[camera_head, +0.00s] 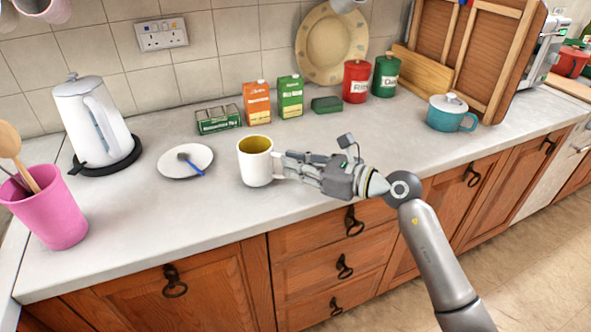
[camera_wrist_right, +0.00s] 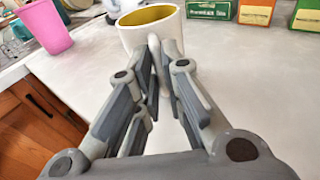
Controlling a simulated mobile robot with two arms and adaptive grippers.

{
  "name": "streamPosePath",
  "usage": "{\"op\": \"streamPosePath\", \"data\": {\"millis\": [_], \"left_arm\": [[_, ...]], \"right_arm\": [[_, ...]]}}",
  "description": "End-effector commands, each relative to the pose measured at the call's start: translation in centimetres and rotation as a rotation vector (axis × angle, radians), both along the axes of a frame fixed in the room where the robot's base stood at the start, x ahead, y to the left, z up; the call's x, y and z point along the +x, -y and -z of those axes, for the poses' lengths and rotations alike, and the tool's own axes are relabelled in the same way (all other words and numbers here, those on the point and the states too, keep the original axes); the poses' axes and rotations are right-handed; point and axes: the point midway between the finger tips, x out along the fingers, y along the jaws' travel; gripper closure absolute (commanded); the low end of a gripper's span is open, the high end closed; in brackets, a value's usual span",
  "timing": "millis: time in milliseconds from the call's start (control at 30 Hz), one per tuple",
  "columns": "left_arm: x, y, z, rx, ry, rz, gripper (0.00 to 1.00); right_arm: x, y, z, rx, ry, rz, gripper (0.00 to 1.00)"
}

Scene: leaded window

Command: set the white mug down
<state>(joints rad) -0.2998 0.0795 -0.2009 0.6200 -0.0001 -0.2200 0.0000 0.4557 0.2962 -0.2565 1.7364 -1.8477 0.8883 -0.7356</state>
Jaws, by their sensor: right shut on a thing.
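The white mug (camera_head: 255,163) with a yellow inside is upright at the front middle of the counter. In the head view its base looks at or very near the worktop; I cannot tell if it touches. My right gripper (camera_head: 283,166) comes in from the right and is shut on the mug's handle side. The mug also shows in the right wrist view (camera_wrist_right: 152,30), at the far end of the right gripper's fingers (camera_wrist_right: 160,75). My left gripper is not in view.
A white plate (camera_head: 185,161) with a blue-handled utensil lies left of the mug. A kettle (camera_head: 95,120) and pink tumbler (camera_head: 50,213) stand further left. Cartons (camera_head: 257,103), a green tea box (camera_head: 218,120) and a teal pot (camera_head: 447,115) stand behind. Counter (camera_head: 330,135) between is clear.

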Motion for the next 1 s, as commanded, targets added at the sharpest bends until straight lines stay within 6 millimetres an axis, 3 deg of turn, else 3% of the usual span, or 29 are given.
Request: {"op": "streamPosePath", "data": {"millis": [133,500,533,700,1000], "left_arm": [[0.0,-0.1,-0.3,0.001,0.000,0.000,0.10],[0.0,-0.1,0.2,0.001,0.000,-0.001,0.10],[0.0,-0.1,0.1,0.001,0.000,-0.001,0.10],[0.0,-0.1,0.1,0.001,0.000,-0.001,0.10],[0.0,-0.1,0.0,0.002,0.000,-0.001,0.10]], "right_arm": [[0.0,0.0,1.3,0.004,0.001,0.000,1.00],[0.0,0.0,1.8,0.002,0.003,0.000,1.00],[0.0,0.0,1.9,-0.001,0.001,0.000,0.88],[0.0,0.0,1.8,0.000,0.000,0.000,0.69],[0.0,0.0,1.7,0.000,0.000,-0.001,0.69]]}}
